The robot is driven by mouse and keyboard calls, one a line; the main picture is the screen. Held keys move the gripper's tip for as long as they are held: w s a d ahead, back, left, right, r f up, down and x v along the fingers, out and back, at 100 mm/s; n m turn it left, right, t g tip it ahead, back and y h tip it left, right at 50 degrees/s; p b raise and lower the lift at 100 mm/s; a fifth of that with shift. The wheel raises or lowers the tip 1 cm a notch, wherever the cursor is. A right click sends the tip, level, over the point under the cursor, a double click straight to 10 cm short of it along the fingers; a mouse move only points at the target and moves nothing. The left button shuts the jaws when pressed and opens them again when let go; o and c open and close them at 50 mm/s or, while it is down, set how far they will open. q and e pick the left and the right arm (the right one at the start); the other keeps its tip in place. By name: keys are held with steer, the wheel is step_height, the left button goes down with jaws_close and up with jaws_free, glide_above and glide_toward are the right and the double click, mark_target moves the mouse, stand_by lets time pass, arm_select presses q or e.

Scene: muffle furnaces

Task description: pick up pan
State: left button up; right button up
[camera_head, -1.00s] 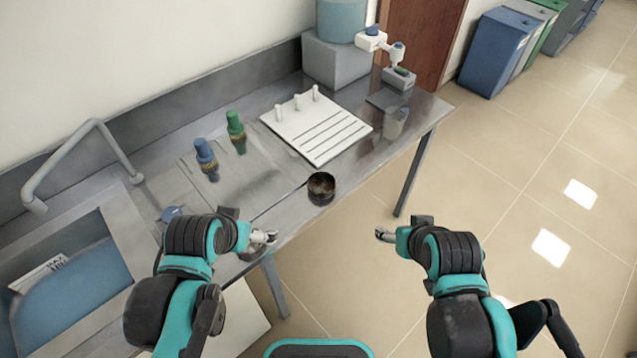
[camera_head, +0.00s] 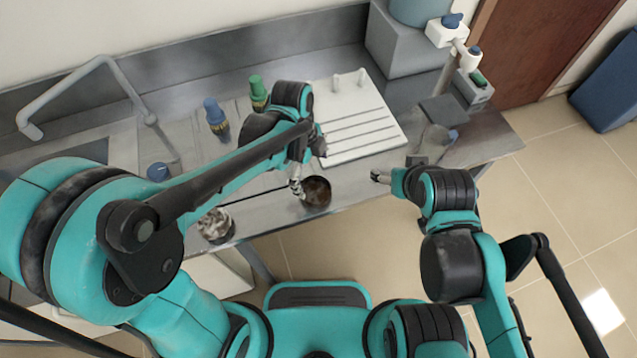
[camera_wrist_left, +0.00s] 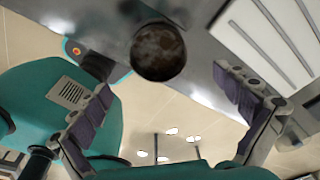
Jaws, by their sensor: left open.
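The pan (camera_head: 317,191) is a small, dark, round vessel near the front edge of the metal bench, with a thin dark handle running left from it. It also shows in the left wrist view (camera_wrist_left: 158,52), at the top middle. My left gripper (camera_head: 308,167) is open and empty beside the pan's upper left side. In the left wrist view its two fingers (camera_wrist_left: 163,82) are spread wide, with the pan between and beyond them. My arm hides part of the handle. My right gripper (camera_head: 381,177) is right of the pan, too small to read.
A white grooved board (camera_head: 362,132) lies behind the pan. A blue-capped bottle (camera_head: 216,120) and a green-capped bottle (camera_head: 258,93) stand left of it. A beaker (camera_head: 433,144) stands at the right. A faucet (camera_head: 75,88) rises at the left.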

mark_target(317, 194)
arm_select(q)
steer(key=f, duration=0.1)
steer(key=f+b, duration=0.1)
steer(key=shift+s+f, duration=0.2)
steer(key=shift+f, duration=0.2)
steer(key=f, duration=0.1)
steer(key=f+b, duration=0.1)
steer(key=f, duration=0.1)
steer(key=f+b, duration=0.1)
steer(key=shift+s+d+f, duration=0.1)
steer(key=shift+d+f, duration=0.25)
steer(key=shift+d, duration=0.05)
steer(key=c, duration=1.3)
